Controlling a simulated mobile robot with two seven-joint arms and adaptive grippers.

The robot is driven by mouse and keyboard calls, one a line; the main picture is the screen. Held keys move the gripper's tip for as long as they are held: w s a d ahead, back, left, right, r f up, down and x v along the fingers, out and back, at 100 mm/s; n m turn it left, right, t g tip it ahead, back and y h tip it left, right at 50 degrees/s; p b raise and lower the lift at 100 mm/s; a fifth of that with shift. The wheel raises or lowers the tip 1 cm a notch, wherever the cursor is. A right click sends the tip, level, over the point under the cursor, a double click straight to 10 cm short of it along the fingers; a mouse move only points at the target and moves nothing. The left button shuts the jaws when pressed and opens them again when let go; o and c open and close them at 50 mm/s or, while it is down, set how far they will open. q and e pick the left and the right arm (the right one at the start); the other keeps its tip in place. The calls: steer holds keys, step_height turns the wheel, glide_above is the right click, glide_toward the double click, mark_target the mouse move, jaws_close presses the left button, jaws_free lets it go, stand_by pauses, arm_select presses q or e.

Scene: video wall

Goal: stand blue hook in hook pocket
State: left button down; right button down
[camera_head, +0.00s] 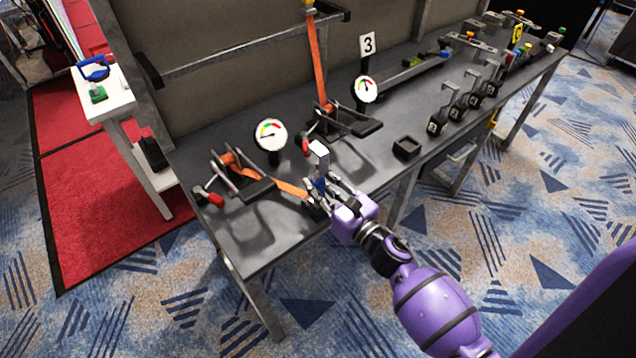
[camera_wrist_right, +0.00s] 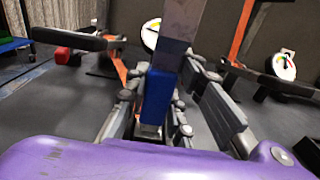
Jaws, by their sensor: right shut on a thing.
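My right gripper (camera_head: 321,193) reaches over the front edge of the grey table and is shut on the blue hook (camera_head: 319,186). The hook stands about upright, with a grey metal upper part and a blue section between the fingers; the blue part also shows in the right wrist view (camera_wrist_right: 156,94). Its lower end is hidden by the fingers. An open square black pocket (camera_head: 406,148), seemingly the hook pocket, sits empty on the table to the right of the gripper, apart from it. My left gripper is not in view.
Ratchets with orange straps (camera_head: 243,172) and round gauges (camera_head: 270,134) stand behind and left of the gripper. Black blocks with metal hooks (camera_head: 440,118) stand in a row farther right. The tabletop between gripper and pocket looks mostly clear.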

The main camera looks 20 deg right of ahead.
steer(key=shift+f, duration=0.25)
steer(key=c, duration=1.5)
jaws_free()
steer(key=shift+r, duration=0.1)
steer(key=shift+r, duration=0.1)
